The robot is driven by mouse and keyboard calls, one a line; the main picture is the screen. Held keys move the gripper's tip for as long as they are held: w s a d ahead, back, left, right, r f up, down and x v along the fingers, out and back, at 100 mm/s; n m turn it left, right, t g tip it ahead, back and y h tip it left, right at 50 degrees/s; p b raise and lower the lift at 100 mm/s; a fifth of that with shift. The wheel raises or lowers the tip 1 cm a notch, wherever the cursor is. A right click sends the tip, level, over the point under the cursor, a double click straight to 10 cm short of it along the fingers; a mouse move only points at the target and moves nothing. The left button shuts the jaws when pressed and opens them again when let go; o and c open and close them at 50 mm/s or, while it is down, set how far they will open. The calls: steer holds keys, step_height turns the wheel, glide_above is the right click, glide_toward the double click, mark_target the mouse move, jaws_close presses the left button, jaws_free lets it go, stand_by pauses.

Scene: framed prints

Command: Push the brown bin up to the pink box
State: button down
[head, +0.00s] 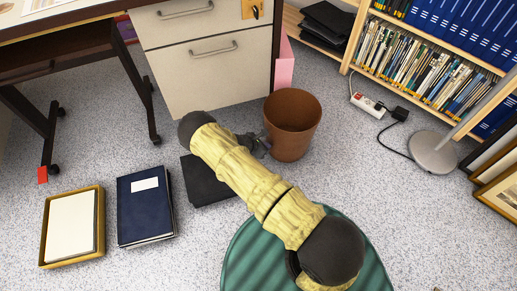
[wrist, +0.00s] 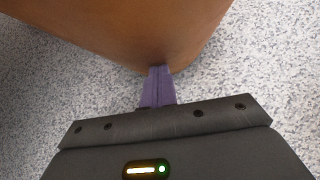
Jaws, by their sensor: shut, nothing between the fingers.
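The brown bin (head: 292,125) stands upright on the speckled floor, right of the desk drawers. The pink box (head: 285,65) stands behind it against the desk's side; the bin's rim hides its lower part, so any gap between them cannot be told. My gripper (head: 264,144) is low at the bin's left side. In the wrist view, the purple fingers of my gripper (wrist: 159,72) are shut and empty, with their tips at the lower edge of the bin (wrist: 130,30). They look to be touching it or very close.
A black flat item (head: 205,185) lies under my arm. A navy binder (head: 146,205) and a tray of paper (head: 72,225) lie at left. A power strip (head: 368,104) and lamp base (head: 432,152) are right of the bin.

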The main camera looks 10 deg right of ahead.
steer(key=shift+w+d, duration=0.25)
steer(key=shift+d, duration=0.25)
steer(key=shift+w+d, duration=0.25)
steer(key=shift+d, duration=0.25)
steer(key=a+f+p+v, duration=0.2)
steer(key=p+v, duration=0.3)
steer(key=v, duration=0.8)
steer(key=shift+s+p, duration=0.4)
steer(key=shift+d+f, duration=0.1)
steer(key=shift+d, duration=0.05)
